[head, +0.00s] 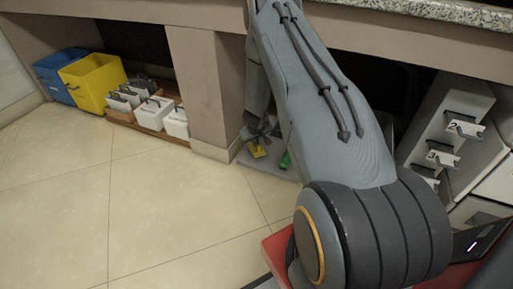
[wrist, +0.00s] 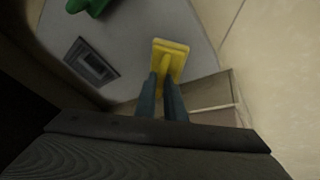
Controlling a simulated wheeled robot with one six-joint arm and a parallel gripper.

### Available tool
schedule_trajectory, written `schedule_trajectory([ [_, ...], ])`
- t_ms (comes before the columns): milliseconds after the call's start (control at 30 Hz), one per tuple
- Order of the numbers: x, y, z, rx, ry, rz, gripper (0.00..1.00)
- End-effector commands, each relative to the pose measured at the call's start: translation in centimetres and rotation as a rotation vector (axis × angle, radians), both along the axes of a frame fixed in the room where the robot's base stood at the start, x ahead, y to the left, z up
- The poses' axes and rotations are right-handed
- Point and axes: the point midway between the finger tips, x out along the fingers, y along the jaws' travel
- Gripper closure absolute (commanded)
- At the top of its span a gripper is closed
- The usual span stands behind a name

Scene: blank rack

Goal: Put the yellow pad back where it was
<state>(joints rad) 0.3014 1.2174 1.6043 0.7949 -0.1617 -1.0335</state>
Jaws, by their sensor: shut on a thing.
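The yellow pad (wrist: 170,47) has a flat plate and a raised handle part, and my gripper (wrist: 164,85) is shut on that part in the wrist view. In the head view the yellow pad (head: 258,152) shows small below my gripper (head: 258,135), low under the counter. It is over or on a grey board (wrist: 150,30); I cannot tell if it touches. A dark-framed square recess (wrist: 91,63) lies in the board, left of the pad. My arm hides part of this area in the head view.
A green object (wrist: 88,5) is on the board, and also shows in the head view (head: 286,160). A counter pillar (head: 207,85) stands close on the left. Blue (head: 55,72) and yellow bins (head: 92,82) and white caddies (head: 150,112) are further left. Numbered drawers (head: 445,155) stand right. The tiled floor is clear.

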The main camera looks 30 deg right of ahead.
Motion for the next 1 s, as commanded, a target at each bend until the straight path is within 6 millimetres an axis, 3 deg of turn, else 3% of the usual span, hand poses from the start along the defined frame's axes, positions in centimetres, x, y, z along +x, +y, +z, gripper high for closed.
schedule_trajectory([
  [33, -0.1, 0.0, -1.2, 0.000, 0.003, 0.001, 1.00],
  [167, 0.0, 0.0, -2.3, 0.001, 0.002, 0.001, 1.00],
  [567, -0.1, 0.0, -2.7, 0.001, 0.002, 0.000, 1.00],
  [600, -0.1, 0.0, -2.7, 0.001, 0.002, 0.000, 0.87],
  [700, -0.1, 0.0, -2.6, 0.001, 0.002, 0.000, 0.72],
  [1000, -0.1, 0.0, -2.5, 0.001, 0.001, 0.000, 0.72],
])
